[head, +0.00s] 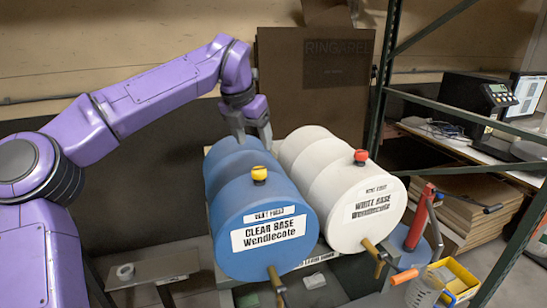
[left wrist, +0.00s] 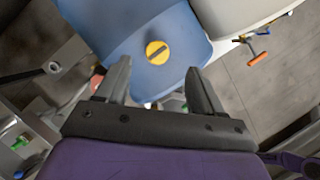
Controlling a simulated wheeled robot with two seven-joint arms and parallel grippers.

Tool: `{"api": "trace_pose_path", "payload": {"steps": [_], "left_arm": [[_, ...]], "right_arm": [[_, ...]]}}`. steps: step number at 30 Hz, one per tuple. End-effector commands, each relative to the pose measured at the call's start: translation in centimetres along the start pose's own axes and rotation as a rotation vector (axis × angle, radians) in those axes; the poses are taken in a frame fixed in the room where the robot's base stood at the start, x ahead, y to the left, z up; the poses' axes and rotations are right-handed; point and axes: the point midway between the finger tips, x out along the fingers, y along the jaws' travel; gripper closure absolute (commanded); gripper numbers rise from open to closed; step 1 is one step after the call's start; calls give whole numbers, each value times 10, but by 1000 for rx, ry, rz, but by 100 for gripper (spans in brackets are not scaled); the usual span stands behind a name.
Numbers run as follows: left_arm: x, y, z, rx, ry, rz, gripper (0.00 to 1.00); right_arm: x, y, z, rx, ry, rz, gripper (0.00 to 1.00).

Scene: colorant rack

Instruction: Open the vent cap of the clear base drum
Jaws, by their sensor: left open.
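The clear base drum (head: 237,210) is blue, lies on its side and carries a "CLEAR BASE Wendlecote" label. Its yellow vent cap (head: 259,174) sits on top near the front end. In the left wrist view the cap (left wrist: 157,52) is a round yellow disc with a dark bar across it, on the blue drum (left wrist: 130,25). My left gripper (head: 253,141) is open and empty, above and behind the cap in the head view. In the wrist view its fingers (left wrist: 158,67) point towards the drum, one on each side of the cap's line, apart from it. My right gripper is not in view.
A white base drum (head: 343,205) with a red cap (head: 361,156) lies close on the right. Brass taps (head: 276,282) stick out in front. A green rack post (head: 381,80) stands behind right. A yellow bin (head: 455,278) and a red-handled tool (head: 419,216) are at lower right.

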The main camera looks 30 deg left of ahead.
Motion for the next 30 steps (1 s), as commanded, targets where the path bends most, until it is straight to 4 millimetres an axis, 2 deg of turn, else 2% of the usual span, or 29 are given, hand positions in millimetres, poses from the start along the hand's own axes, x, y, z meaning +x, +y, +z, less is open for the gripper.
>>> {"api": "trace_pose_path", "payload": {"steps": [4, 12, 15, 19, 25, 26, 30], "left_arm": [[19, 1, -5, 2, 0, -2, 32], [85, 0, 2, 1, 8, 1, 32], [99, 0, 3, 1, 8, 2, 32], [107, 0, 3, 0, 6, 2, 32], [107, 0, 3, 1, 5, 2, 32], [107, 0, 3, 1, 5, 2, 39], [107, 0, 3, 1, 5, 3, 84]], "right_arm": [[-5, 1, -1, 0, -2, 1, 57], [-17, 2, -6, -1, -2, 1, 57], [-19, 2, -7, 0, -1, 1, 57], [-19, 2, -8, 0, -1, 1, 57], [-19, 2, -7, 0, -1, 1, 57], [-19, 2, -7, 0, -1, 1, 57], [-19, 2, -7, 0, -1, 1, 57]]}}
